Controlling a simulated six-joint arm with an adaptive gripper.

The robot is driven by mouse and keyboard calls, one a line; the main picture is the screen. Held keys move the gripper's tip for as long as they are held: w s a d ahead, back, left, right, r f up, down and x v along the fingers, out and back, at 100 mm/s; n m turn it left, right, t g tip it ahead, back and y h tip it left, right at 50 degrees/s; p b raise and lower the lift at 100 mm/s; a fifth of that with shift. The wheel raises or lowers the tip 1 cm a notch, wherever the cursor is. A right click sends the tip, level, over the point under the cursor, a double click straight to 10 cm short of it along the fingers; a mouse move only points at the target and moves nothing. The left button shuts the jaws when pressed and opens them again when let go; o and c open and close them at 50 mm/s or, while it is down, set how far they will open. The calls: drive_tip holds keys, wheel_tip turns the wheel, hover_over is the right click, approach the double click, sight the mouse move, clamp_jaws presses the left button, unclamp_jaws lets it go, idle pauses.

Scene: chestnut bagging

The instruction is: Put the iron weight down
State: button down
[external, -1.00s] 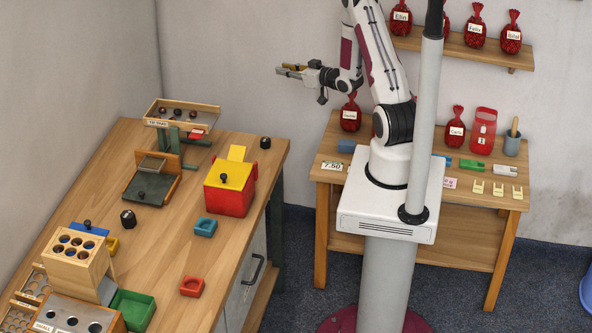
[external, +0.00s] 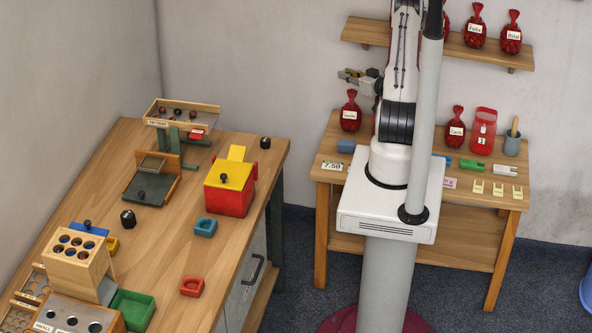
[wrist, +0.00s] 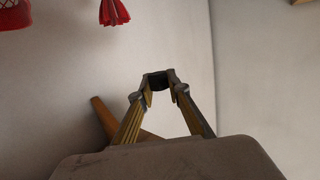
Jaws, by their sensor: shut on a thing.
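My gripper (external: 346,76) is raised in front of the wall, to the left of my arm and above the back table. In the wrist view my gripper (wrist: 159,88) has its two brass-coloured fingers closed in on a small dark block, the iron weight (wrist: 157,78), at their tips. The weight is held clear of any surface. In the external view it is too small to make out between the fingers.
The back table (external: 335,178) bears red bags (external: 350,115), a price card (external: 332,166) and a blue block (external: 346,146). A shelf (external: 376,36) with red bags hangs above. The left workbench (external: 165,270) holds a red box (external: 228,200), trays and small dark things (external: 265,142).

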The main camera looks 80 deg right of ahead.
drive_tip(key=s+a+f+m+g+h, duration=0.1)
drive_tip(key=s+f+m+g+h, duration=0.15)
drive_tip(key=s, duration=1.25)
drive_tip(key=s+f+m+g+h, duration=0.15)
drive_tip(key=s+f, duration=0.25)
drive_tip(key=s, duration=1)
drive_tip(key=s+a+f, duration=0.3)
drive_tip(key=a+f, duration=0.4)
drive_tip(key=a, duration=0.5)
drive_tip(key=shift+a+f, duration=0.2)
drive_tip(key=shift+f, duration=0.05)
drive_tip(key=shift+f, duration=0.1)
drive_tip(key=shift+f, duration=2.8)
drive_tip(key=shift+f, duration=2.1)
